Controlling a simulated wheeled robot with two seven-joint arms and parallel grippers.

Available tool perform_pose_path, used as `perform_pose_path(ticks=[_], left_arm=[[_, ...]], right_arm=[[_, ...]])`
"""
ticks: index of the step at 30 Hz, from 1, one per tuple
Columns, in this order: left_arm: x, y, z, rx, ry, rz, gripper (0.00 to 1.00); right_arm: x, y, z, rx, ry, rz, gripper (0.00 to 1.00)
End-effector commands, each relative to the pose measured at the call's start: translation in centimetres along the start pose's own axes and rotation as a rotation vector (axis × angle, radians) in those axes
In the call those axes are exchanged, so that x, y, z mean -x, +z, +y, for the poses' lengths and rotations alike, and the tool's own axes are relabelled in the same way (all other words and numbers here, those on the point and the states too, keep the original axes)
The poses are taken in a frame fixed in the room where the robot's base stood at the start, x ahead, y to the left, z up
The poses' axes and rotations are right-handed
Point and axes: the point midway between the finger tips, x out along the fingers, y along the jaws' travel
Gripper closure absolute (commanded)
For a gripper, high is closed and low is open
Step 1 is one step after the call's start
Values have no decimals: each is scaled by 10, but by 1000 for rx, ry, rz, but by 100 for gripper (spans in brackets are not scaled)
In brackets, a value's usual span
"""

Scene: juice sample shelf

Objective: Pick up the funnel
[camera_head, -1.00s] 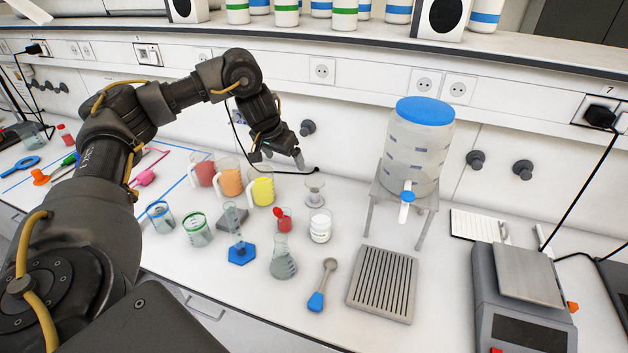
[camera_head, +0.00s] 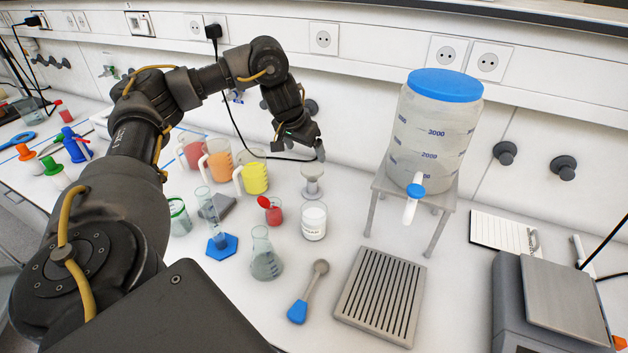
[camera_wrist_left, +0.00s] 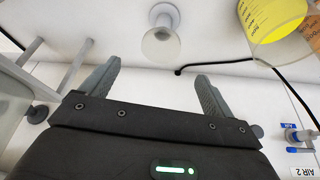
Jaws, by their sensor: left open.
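A pale, see-through funnel-like piece (camera_head: 312,183) stands on the bench behind the white jar, right of the yellow jug. It looks flared at one end, but its exact shape is hard to make out. In the left wrist view it (camera_wrist_left: 161,42) is just beyond the fingertips, roughly centred between them. My left gripper (camera_head: 299,144) hangs near the wall, slightly above and beyond the funnel in the picture. Its two fingers (camera_wrist_left: 158,72) are spread, with nothing between them. My right gripper is in neither view.
A yellow jug (camera_head: 255,178), an orange jug (camera_head: 217,160) and a white jar (camera_head: 313,222) stand close by. A large water tank (camera_head: 432,130) on a metal stand is to the right. A black cable (camera_head: 250,152) runs by the gripper. A flask (camera_head: 265,262) and slotted tray (camera_head: 382,297) are nearer.

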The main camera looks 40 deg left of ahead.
Motion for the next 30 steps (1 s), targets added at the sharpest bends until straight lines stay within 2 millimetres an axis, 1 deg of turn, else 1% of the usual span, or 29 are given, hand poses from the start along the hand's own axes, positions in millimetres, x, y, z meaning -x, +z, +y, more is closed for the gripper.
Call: perform_pose_path(ticks=[1, 2, 7, 10, 11, 15, 19, 22, 27, 29, 30], left_arm=[[-10, 4, 0, 0, 0, 0, 12], [-12, 5, 0, 0, 0, 0, 12], [-14, 5, 1, -1, 1, 1, 12], [-17, 5, 1, -2, 1, 0, 12], [-20, 5, 2, -2, 1, 0, 12], [-44, 7, 2, -1, 2, -3, 12], [-62, 6, 3, -3, 2, -2, 12], [-69, 5, 2, -3, 2, -1, 12], [-70, 4, 2, -3, 2, 1, 12], [-76, 4, 2, -3, 2, -1, 12], [-82, 5, 2, -3, 2, -3, 12]], right_arm=[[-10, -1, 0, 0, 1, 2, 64], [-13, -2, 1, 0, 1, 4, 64], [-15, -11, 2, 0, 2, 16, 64], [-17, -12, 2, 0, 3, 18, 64], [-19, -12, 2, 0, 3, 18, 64], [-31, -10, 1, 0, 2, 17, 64], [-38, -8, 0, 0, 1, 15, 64], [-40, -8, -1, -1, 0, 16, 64], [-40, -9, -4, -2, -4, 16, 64], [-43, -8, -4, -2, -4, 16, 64], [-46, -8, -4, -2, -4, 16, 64]])
